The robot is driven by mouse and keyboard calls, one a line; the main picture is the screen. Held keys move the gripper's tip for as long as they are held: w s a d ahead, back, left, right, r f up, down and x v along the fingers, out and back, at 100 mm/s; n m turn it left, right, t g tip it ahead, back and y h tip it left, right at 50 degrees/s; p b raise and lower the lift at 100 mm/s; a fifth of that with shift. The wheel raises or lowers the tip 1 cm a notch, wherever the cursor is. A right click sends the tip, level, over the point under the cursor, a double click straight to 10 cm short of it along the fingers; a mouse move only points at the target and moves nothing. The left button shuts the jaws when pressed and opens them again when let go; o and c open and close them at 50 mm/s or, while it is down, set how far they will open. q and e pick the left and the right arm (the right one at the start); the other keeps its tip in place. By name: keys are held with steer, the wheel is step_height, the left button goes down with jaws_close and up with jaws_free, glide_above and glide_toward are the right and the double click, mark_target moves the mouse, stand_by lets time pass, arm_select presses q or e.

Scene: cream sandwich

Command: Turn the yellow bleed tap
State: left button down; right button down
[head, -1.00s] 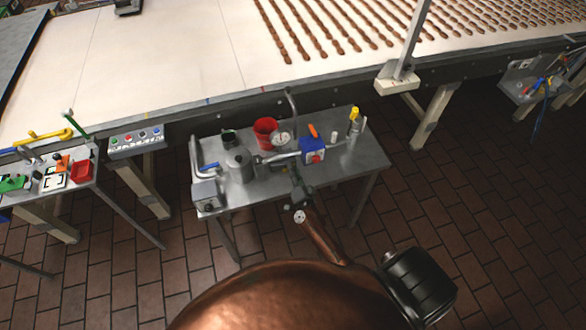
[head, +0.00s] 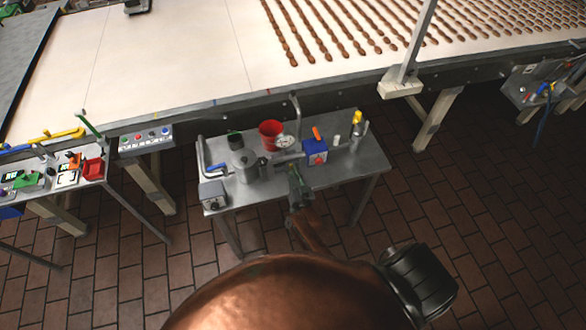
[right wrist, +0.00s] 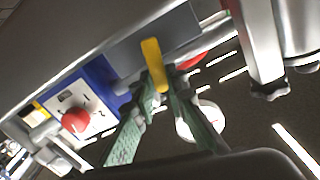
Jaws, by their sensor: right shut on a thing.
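The yellow bleed tap (right wrist: 153,62) shows in the right wrist view as a short yellow lever beside a grey block. My right gripper (right wrist: 160,88) has its green fingers closed around the lower end of this lever. In the head view my right gripper (head: 294,174) reaches over the front edge of the small metal table (head: 350,173), just left of the blue box (head: 316,160). The tap itself is hidden there by the gripper and pipework. My left gripper is in neither view.
The blue box with a red knob (right wrist: 76,120) is close on the left in the wrist view. A round gauge (head: 285,142), a red cup (head: 270,130), a metal can (head: 244,165) and a yellow-topped item (head: 356,118) crowd the table. A conveyor (head: 180,60) runs behind.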

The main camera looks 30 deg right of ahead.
steer(key=shift+a+n, duration=0.15)
steer(key=shift+n, duration=0.15)
steer(key=c, duration=1.9)
jaws_free()
steer(key=shift+c, duration=0.2)
steer(key=v, duration=1.2)
